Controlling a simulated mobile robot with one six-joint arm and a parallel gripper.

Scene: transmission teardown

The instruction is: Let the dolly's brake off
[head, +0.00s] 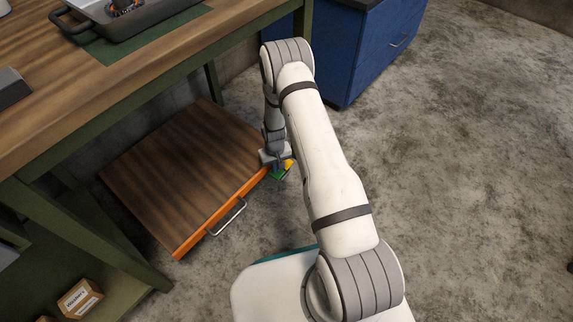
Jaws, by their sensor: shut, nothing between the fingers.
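The dolly (185,175) is a low wooden platform with an orange front edge and a metal handle (228,217). It stands on the floor, partly under the workbench. At its right front corner is a small green and yellow part (284,172), which looks like the brake pedal; its exact position is too small to tell. My gripper (277,167) points down at this corner, right at the coloured part. It is shut and holds nothing. The fingertips are small and partly hidden, and I cannot tell whether they touch the pedal.
The workbench (120,95) stands over the dolly's back and left, with a grey tray (150,22) on top. A blue cabinet (345,60) stands behind my arm. A small labelled box (79,299) sits on the lower shelf. The concrete floor at right is clear.

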